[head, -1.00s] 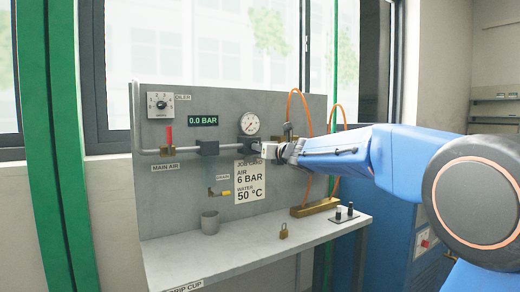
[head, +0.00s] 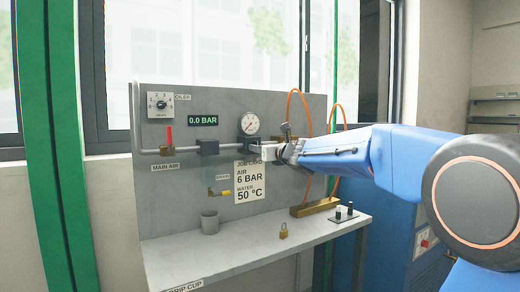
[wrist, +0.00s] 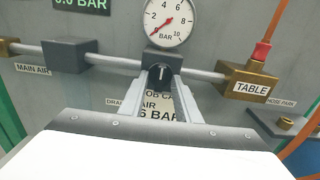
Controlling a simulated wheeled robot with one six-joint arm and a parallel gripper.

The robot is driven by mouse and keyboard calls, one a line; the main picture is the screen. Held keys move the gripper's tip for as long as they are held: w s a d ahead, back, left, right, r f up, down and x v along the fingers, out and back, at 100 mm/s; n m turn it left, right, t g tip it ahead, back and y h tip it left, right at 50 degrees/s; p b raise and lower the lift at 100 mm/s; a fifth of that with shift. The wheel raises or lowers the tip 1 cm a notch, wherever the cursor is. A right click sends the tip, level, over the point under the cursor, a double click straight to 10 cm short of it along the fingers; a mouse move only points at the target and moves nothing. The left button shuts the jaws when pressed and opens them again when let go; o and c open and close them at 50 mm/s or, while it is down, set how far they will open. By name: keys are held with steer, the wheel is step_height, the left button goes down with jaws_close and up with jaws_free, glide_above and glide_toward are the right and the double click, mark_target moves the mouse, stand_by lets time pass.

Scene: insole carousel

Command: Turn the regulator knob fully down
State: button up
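The regulator is a dark block (head: 249,143) on the pipe under the round gauge, at the middle of the panel in the head view. Its black knob (wrist: 160,75) carries a white mark pointing up in the wrist view. My gripper (head: 268,153) is at the front of the regulator. In the wrist view its two fingers (wrist: 161,88) reach to either side of the knob. I cannot tell whether they press on it. The gauge (wrist: 168,23) has its red needle at the low end, and the green display (head: 203,121) reads 0.0 BAR.
A red-handled valve (head: 169,138) stands at left on the pipe. A brass TABLE block (wrist: 250,82) with a red fitting is right of the gripper. Orange hoses (head: 291,105) hang at right.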

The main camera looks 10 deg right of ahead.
steer(key=shift+s, duration=0.15)
steer(key=v, duration=1.7)
steer(key=shift+d, duration=0.1)
steer(key=s+d+f+m+g+h, duration=0.2)
steer(key=s+d+f+m+h, duration=0.4)
steer(key=m, duration=0.6)
steer(key=s+d+f+m+g+h, duration=0.1)
steer(key=s+d+f+m+h, duration=0.3)
steer(key=s+f+m, duration=0.55)
steer(key=s+a+f+m+g+y, duration=0.1)
steer(key=s+f+m+g, duration=0.3)
steer(key=s+f+m, duration=0.5)
steer(key=s+a+f+m+g+y, duration=0.2)
steer(key=s+f+m+g, duration=0.3)
steer(key=s+f+m, duration=0.5)
steer(key=s+a+f, duration=0.1)
steer(key=s+f, duration=0.1)
steer(key=s, duration=0.2)
steer(key=shift+s+y, duration=0.3)
steer(key=shift+s, duration=0.05)
